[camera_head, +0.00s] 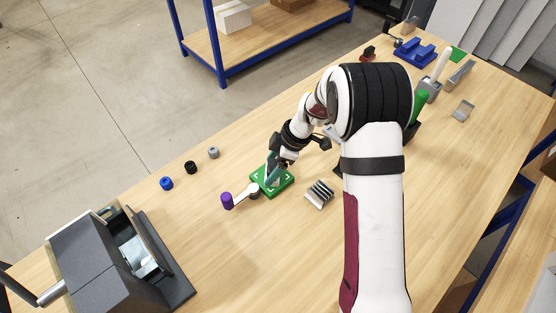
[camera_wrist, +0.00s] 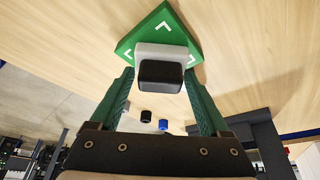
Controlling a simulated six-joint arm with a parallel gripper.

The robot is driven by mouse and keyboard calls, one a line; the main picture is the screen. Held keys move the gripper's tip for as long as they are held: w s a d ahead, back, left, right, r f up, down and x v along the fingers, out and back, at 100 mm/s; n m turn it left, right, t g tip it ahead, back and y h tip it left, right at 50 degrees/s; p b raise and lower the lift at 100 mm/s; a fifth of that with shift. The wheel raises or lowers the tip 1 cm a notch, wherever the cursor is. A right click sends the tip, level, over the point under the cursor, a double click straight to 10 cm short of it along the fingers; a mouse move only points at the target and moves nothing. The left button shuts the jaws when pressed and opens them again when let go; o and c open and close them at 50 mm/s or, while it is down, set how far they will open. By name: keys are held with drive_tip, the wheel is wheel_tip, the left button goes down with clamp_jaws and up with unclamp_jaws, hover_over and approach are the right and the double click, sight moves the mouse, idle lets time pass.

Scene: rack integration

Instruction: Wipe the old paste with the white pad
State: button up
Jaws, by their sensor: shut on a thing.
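The white pad (camera_wrist: 149,51) with its dark block-shaped handle (camera_wrist: 161,75) is between my gripper's two teal fingers in the wrist view. My gripper (camera_wrist: 160,72) is shut on the pad by this handle. The pad's white face is turned to a green board (camera_wrist: 150,27) with white corner marks, lying on the table. I cannot tell whether the pad touches the board. In the head view my gripper (camera_head: 271,172) is low over the green board (camera_head: 286,184). The old paste is not visible; the pad and gripper cover part of the board.
A finned metal block (camera_head: 319,194) lies right of the board. A purple-ended tool (camera_head: 227,201) lies to its left. Blue (camera_head: 166,183), black (camera_head: 191,167) and grey (camera_head: 213,152) knobs stand near the table edge. A dark machine (camera_head: 105,255) fills the lower left. Bare table lies below the board.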

drive_tip(key=shift+s+a, duration=1.25)
drive_tip(key=shift+w+d, duration=2.5)
wheel_tip(320, 180, up, 8)
drive_tip(key=shift+r, duration=0.1)
